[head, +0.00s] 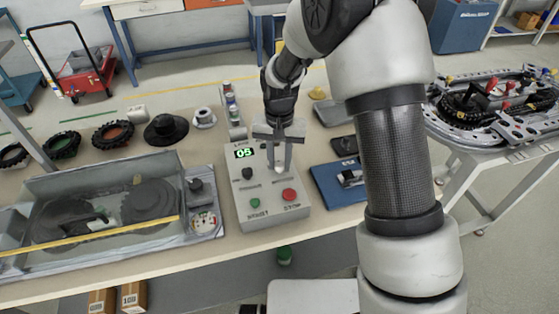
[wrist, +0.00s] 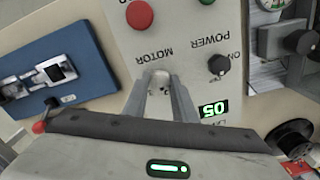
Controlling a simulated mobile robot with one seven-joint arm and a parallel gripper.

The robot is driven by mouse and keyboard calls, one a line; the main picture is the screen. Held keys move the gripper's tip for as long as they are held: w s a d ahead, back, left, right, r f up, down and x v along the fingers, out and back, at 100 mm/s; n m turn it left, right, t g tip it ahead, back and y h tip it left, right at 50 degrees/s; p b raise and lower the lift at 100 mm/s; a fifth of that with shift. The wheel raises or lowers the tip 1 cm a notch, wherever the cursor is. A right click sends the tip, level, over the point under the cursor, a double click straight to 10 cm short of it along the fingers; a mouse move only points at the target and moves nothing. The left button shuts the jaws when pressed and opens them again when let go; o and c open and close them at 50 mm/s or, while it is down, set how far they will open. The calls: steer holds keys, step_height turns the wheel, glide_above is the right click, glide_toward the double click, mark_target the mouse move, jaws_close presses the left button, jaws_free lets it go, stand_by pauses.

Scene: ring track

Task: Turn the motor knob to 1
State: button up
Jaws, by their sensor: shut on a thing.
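The grey control box (head: 238,205) stands on the bench. Its green display (head: 244,153) reads 05; it also shows upside down in the wrist view (wrist: 213,108). My gripper (head: 279,168) points down at the box's right side, and its fingers (wrist: 156,82) are closed just by the MOTOR label. The motor knob between the fingertips is largely hidden, so its pointer cannot be read. The black power knob (head: 247,173) is left of my gripper in the head view. It also shows beside the POWER label in the wrist view (wrist: 219,65).
A red STOP button (head: 289,195) and green START button (head: 254,203) are on the box's near part. A clear-covered track machine (head: 105,205) is on the left. Rings and tyres line the bench behind.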

mark_target(279, 164)
steer(key=n, duration=0.4)
steer(key=shift+n, duration=2.3)
steer(key=o, duration=1)
steer(key=shift+o, duration=0.2)
step_height(279, 164, up, 18)
steer(key=shift+f+p, duration=0.25)
steer(key=shift+p, duration=0.2)
